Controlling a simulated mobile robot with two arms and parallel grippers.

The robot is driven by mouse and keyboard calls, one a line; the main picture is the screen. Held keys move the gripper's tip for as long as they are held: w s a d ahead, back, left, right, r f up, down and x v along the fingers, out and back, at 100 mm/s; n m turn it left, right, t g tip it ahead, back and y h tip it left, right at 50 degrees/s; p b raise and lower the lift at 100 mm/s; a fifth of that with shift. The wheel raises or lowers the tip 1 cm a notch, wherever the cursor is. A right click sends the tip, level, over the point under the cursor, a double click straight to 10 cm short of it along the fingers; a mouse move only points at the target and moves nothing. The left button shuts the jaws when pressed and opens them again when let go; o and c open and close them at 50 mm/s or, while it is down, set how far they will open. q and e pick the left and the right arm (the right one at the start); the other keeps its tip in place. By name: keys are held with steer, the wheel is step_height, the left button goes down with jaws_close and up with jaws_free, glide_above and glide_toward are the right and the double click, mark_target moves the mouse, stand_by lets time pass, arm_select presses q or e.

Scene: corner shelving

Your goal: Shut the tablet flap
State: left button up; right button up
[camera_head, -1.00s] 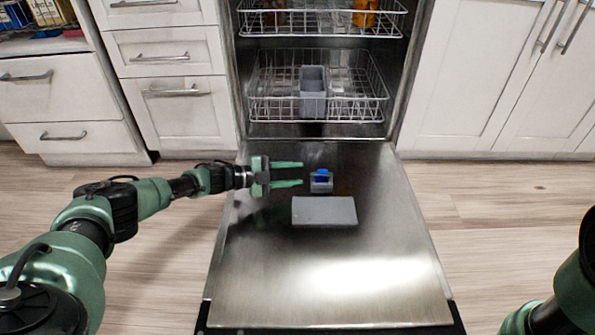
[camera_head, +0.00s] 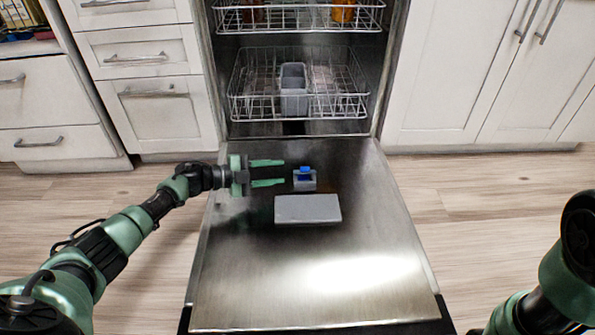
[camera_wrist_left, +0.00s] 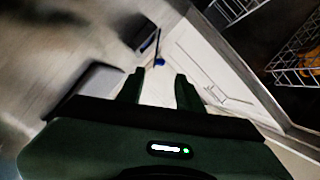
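The tablet flap is the flat grey panel (camera_head: 308,209) lying open on the lowered dishwasher door (camera_head: 330,270); it also shows in the left wrist view (camera_wrist_left: 92,82). Just behind it is the small grey tablet compartment (camera_head: 304,181) with a blue piece (camera_head: 304,170) in it. In the left wrist view the blue piece (camera_wrist_left: 158,62) shows beyond the fingertips. My left gripper (camera_head: 285,173) is open and empty, over the door to the left of the compartment, with its fingers pointing right towards it. My right gripper is out of view; only part of my right arm shows.
The dishwasher's lower rack (camera_head: 345,100) holds a grey basket (camera_head: 293,90) and stands behind the door hinge. The upper rack (camera_head: 300,15) is above it. White drawers (camera_head: 165,110) flank the left side and white cabinets (camera_head: 450,80) the right. The door's front half is clear.

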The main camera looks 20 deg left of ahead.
mark_target(302, 169)
arm_select(q)
steer(key=b+x, duration=0.1)
steer(key=x, duration=0.1)
steer(key=b+x, duration=0.2)
steer(key=x, duration=0.1)
steer(key=shift+w+d+f, duration=0.15)
steer(key=shift+d+f, duration=0.05)
steer(key=shift+f, duration=0.1)
steer(key=shift+w+d+b, duration=0.45)
steer(key=shift+w+d, duration=0.05)
